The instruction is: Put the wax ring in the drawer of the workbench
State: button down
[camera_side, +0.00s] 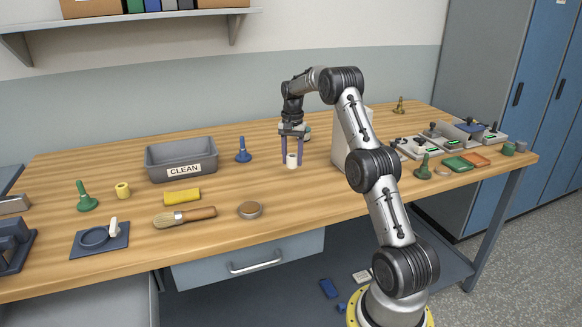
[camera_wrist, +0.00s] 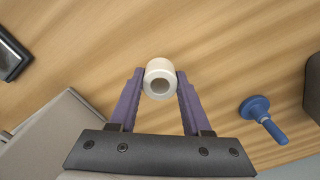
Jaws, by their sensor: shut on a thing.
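My gripper (camera_side: 292,155) is shut on a small white hollow roll (camera_side: 292,163) over the middle of the bench. In the wrist view the roll (camera_wrist: 159,70) sits between the purple fingertips, its round end with a dark hole facing the camera. I cannot tell whether it touches the bench top or whether it is the wax ring. A short yellow ring-like piece (camera_side: 123,191) stands at the left and a round brown disc (camera_side: 250,210) lies near the front edge. The workbench drawer (camera_side: 215,272) has a grey-blue front with a metal handle (camera_side: 256,262) and looks shut.
A grey CLEAN bin (camera_side: 180,154) and a blue stamp-like tool (camera_side: 243,151) stand left of my gripper. A pale box (camera_side: 345,150) is close on its right, partly behind my arm.

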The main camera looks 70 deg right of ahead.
aim_at(291, 167)
jog(key=shift+w+d+f, duration=0.25)
jog(key=shift+f, duration=0.15)
jog(key=shift+w+d+f, duration=0.1)
jog(key=shift+f, duration=0.75)
jog(key=shift+w+d+f, duration=0.1)
jog(key=shift+f, duration=0.7)
jog(key=shift+f, duration=0.2)
jog(key=shift+c, duration=1.8)
grip_release()
